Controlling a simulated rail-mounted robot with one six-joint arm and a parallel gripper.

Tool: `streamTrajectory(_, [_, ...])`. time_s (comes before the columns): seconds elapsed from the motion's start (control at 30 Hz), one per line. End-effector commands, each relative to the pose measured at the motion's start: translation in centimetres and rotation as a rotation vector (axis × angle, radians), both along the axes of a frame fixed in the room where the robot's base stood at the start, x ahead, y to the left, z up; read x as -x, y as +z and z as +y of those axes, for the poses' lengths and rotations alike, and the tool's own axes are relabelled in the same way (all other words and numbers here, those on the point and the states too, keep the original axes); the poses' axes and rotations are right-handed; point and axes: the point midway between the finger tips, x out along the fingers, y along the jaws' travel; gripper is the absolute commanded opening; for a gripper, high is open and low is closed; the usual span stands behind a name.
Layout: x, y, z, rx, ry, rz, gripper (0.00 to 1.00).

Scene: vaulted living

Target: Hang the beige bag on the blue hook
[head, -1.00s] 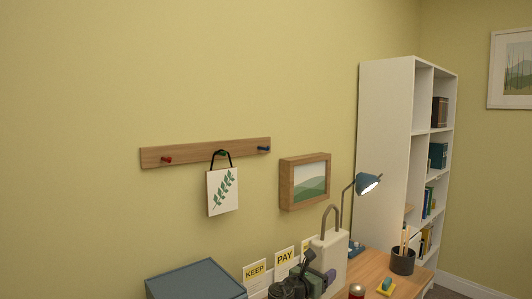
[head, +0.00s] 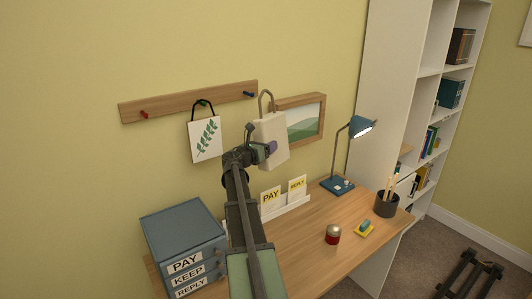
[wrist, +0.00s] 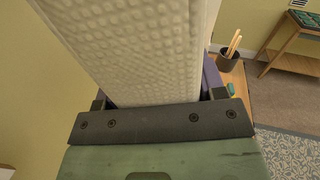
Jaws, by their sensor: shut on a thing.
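The beige bag (head: 272,142) hangs in the air in front of the wall, its looped handle standing up at the top. My gripper (head: 262,150) is shut on the bag's lower left part. In the wrist view the bag (wrist: 140,45) fills the middle, between the jaws (wrist: 158,103). The blue hook (head: 249,94) is at the right end of the wooden rail (head: 180,103). The handle's top is just right of the blue hook in the head view, at about the same height. I cannot tell the depth gap between them. The blue hook looks bare.
A white card bag with a leaf print (head: 206,139) hangs from the rail's middle peg. A red peg (head: 145,115) is at left. A framed picture (head: 305,122) is behind the bag. Below are a blue drawer box (head: 182,222), desk lamp (head: 340,185), red can (head: 333,235) and pen cup (head: 386,205).

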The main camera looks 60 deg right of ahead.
Motion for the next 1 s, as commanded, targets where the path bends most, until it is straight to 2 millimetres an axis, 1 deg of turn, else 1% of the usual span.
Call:
streamTrajectory(0.1, [0.1,-0.1,0.0,-0.002,-0.003,0.034,0.26])
streamTrajectory(0.37, [-0.4,-0.2,-0.2,-0.003,-0.002,0.035,0.26])
streamTrajectory(1.0, [-4.9,-0.6,-1.8,-0.003,-0.002,0.035,0.26])
